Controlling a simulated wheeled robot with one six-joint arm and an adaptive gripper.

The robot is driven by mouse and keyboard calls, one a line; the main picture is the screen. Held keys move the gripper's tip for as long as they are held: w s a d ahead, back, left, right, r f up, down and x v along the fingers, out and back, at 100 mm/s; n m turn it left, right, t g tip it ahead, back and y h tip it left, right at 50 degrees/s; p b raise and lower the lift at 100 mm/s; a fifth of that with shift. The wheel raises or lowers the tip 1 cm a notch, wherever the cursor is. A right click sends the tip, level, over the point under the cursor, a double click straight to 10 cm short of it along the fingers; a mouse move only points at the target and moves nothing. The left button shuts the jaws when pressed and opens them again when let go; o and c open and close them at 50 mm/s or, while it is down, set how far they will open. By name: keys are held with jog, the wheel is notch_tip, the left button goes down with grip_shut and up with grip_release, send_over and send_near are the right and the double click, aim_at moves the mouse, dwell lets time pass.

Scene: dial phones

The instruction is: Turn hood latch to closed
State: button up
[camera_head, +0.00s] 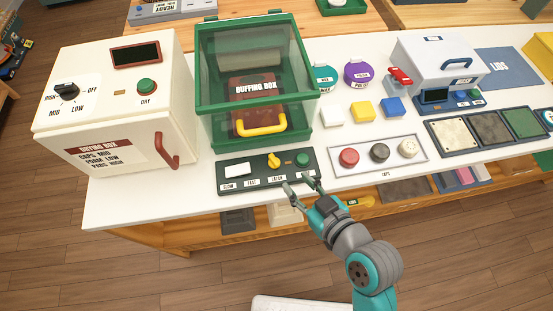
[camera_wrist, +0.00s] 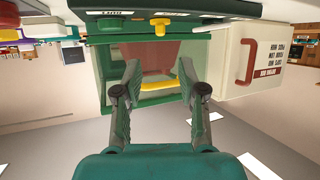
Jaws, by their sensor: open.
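The hood latch is a small yellow knob (camera_head: 273,160) on the dark control panel (camera_head: 262,176) in front of the buffing box, above a LATCH label. It also shows upside down in the wrist view (camera_wrist: 160,27). Its exact setting is hard to tell. The buffing box has a green-framed clear hood (camera_head: 247,106), which appears down over the box, and a yellow handle (camera_head: 261,125) inside. My gripper (camera_head: 302,184) is open and empty, just in front of the panel's right end, apart from the knob. Its spread fingers (camera_wrist: 159,64) show in the wrist view.
A white switch (camera_head: 234,170) and a green button (camera_head: 303,159) flank the latch. The white drying box (camera_head: 115,105) stands left. A tray of caps (camera_head: 378,154) lies right of the panel.

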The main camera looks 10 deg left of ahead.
aim_at(275, 160)
jog(key=x, duration=1)
jog(key=shift+w+a+f, duration=0.1)
jog(key=shift+w+a, duration=0.15)
grip_shut()
